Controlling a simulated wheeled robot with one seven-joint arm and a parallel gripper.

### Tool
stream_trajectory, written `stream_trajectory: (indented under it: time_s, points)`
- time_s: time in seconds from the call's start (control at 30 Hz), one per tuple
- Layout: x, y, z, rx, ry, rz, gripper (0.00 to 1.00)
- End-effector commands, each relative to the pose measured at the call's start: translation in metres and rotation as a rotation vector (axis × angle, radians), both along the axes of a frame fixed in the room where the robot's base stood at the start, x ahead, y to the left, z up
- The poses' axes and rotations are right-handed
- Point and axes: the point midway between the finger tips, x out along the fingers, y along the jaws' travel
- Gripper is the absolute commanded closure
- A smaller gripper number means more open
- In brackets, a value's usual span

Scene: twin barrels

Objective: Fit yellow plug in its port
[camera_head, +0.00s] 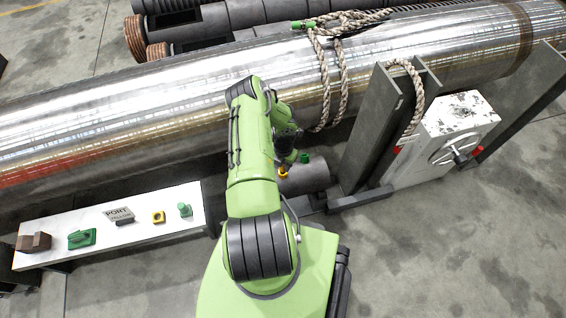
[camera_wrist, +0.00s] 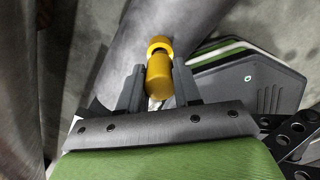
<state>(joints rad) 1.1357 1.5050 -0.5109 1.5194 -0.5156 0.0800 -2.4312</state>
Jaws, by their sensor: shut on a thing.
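The yellow plug (camera_wrist: 159,86) is held between the two dark fingers of my gripper (camera_wrist: 159,78) in the wrist view. Its far end points at the yellow ring-shaped port (camera_wrist: 159,42) on a grey cylinder (camera_wrist: 128,40). A dark patch shows between plug and port; I cannot tell whether the tip is inside the opening or just short of it. In the head view the yellow port (camera_head: 283,173) shows on the grey cylinder (camera_head: 312,174), just below my gripper (camera_head: 290,150). My arm hides the plug there.
A green port (camera_head: 305,158) sits beside the yellow one. A white bench (camera_head: 60,220) at left carries a green plug (camera_head: 184,209), a yellow ring (camera_head: 158,217), a PORT sign (camera_head: 118,213) and blocks. A large metal barrel (camera_head: 120,105) lies behind; a grey post (camera_head: 365,130) stands right.

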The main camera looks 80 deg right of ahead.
Motion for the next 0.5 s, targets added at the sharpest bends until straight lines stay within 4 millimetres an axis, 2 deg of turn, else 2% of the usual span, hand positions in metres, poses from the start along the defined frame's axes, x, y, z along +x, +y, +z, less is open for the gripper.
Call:
stream_trajectory:
  time_s: [0.5]
  points:
    - [0.0,0.0,-0.013,0.0,0.0,-0.001,1.0]
